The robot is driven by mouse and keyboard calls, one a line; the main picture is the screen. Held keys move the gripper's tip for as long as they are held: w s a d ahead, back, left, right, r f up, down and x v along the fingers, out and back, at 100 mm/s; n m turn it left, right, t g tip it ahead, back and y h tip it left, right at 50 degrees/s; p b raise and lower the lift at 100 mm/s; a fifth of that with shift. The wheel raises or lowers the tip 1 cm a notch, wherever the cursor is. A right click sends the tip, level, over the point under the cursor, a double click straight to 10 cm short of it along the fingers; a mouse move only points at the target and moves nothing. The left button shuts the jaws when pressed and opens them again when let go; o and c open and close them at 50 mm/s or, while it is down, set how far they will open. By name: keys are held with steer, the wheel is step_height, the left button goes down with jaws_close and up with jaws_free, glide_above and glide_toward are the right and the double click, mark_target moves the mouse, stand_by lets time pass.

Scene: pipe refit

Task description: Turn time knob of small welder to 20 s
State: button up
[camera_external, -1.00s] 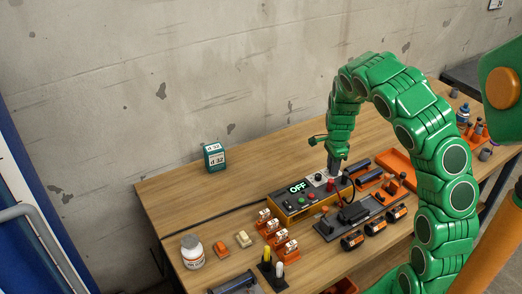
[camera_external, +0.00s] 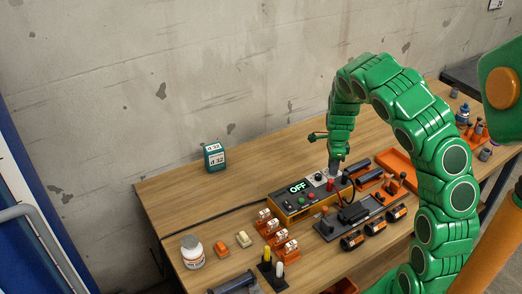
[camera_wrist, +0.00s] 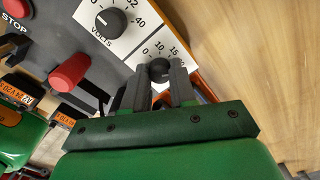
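The small welder (camera_external: 291,208) is an orange-and-dark box on the bench; its display reads OFF. In the wrist view its panel shows a black VOLTS knob (camera_wrist: 108,20) and, right of it, a smaller dark time knob (camera_wrist: 159,70) by a scale with 0, 10 and 15 legible. My gripper (camera_wrist: 160,73) has one finger on each side of this smaller knob, with no clear gap, and appears shut on it. The fingers hide part of the scale and the knob's pointer. In the external view my gripper (camera_external: 333,170) reaches down onto the welder's far right end.
A dark fixture (camera_external: 352,214), orange clamps (camera_external: 283,245) and an orange tray (camera_external: 397,165) stand near the welder.

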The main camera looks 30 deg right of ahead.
steer(key=o, duration=0.5)
steer(key=shift+c, duration=0.2)
step_height(320, 180, up, 8)
steer(key=shift+f, duration=0.15)
stand_by(0.5)
